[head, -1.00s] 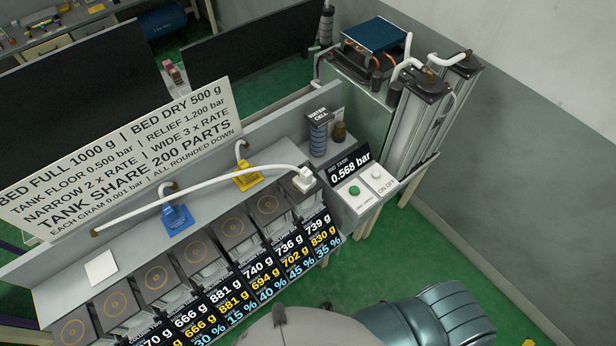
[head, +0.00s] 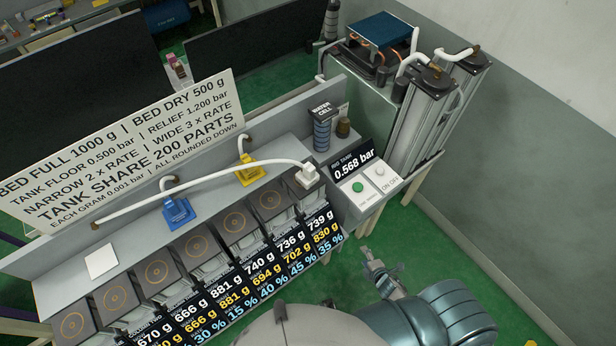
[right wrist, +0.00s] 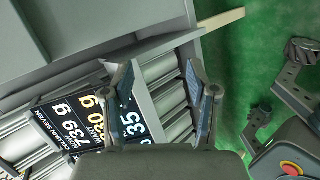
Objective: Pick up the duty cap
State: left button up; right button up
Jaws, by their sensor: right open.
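No label marks the duty cap, so I cannot tell for sure which piece it is. A white block-shaped cap (head: 307,176) sits on the far right column at the end of a white hose. A blue fitting (head: 177,210) and a yellow fitting (head: 249,171) stand on the ledge behind the columns. My right gripper (head: 372,257) is low in front of the bench, right of the columns and below the button panel. In the right wrist view it is open (right wrist: 158,75) and empty, with column fronts and number labels beyond its fingers. My left gripper is out of view.
A row of columns (head: 157,271) with labels runs along the bench. A flat white plate (head: 101,261) lies on the ledge. The button panel (head: 368,187), water cell (head: 321,130) and tall twin cylinders (head: 430,115) stand at right. Green floor is clear at right.

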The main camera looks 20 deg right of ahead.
aim_at(313, 174)
jog(key=w+r+n+t+y, duration=0.1)
jog(key=w+r+n+t, duration=0.2)
jog(key=w+r+n, duration=0.5)
jog(key=a+r+n+t+y, duration=0.1)
jog(key=a+r+n+y, duration=0.15)
jog(key=r+n, duration=0.45)
jog(key=w+a+r+n+t+y+b, duration=0.1)
jog(key=a+r+n+y, duration=0.15)
jog(key=r, duration=0.85)
jog(key=a+r+n+t+y, duration=0.1)
jog(key=a+r+n+y, duration=0.1)
jog(key=a+r+n, duration=0.35)
jog(key=shift+n, duration=0.3)
jog(key=w+a+r+p, duration=0.1)
jog(key=w, duration=0.2)
jog(key=w+r+p, duration=0.1)
jog(key=w, duration=0.2)
jog(key=w+a+r+p, duration=0.1)
jog(key=w, duration=0.3)
jog(key=shift+a+r, duration=0.2)
jog(key=shift+a, duration=0.15)
jog(key=p+x, duration=0.1)
jog(key=x, duration=0.5)
jog(key=shift+s+a+f+p, duration=0.1)
jog(key=shift+s+a+p, duration=0.05)
jog(key=shift+p, duration=0.2)
jog(key=shift+w+a+f, duration=0.1)
jog(key=shift+w+a, duration=0.05)
jog(key=shift+w, duration=0.15)
grip_shut()
